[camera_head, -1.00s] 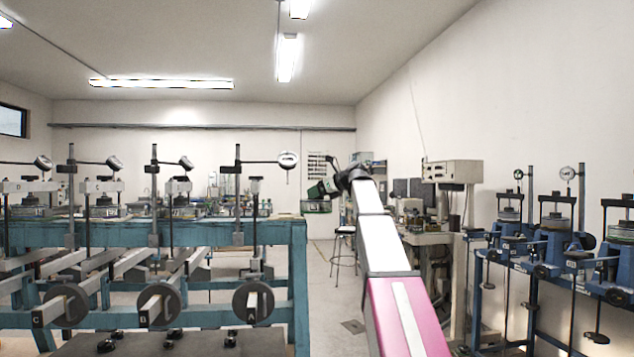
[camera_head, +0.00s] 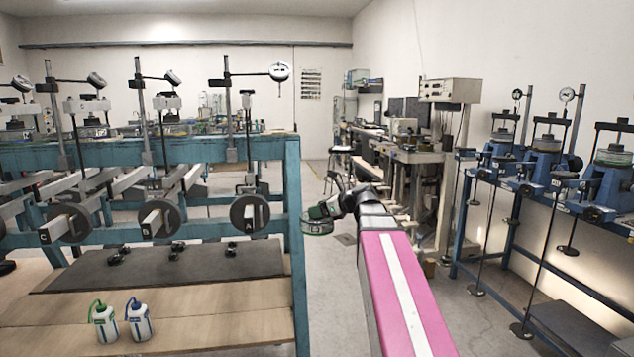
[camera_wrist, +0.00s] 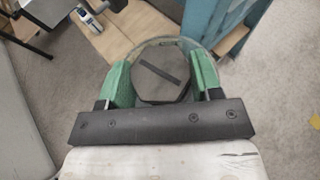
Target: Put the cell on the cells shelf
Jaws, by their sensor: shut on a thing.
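The cell is a round, clear-walled ring with a dark inside. In the wrist view the cell (camera_wrist: 163,82) sits between the two green fingers of my gripper (camera_wrist: 160,70), which is shut on it. In the head view my gripper (camera_head: 325,212) holds the cell (camera_head: 317,228) in the air, just right of the blue frame's right leg and below its top beam. No shelf carries a readable cells label. The blue frame has a low wooden shelf (camera_head: 200,300) at the left, below and left of my gripper.
Two wash bottles, green-topped (camera_head: 104,322) and blue-topped (camera_head: 138,320), stand on the wooden shelf's front. A dark mat (camera_head: 190,267) with several small black knobs lies behind. The blue frame's leg (camera_head: 295,240) stands close to my gripper. Open floor (camera_head: 325,270) lies to the right.

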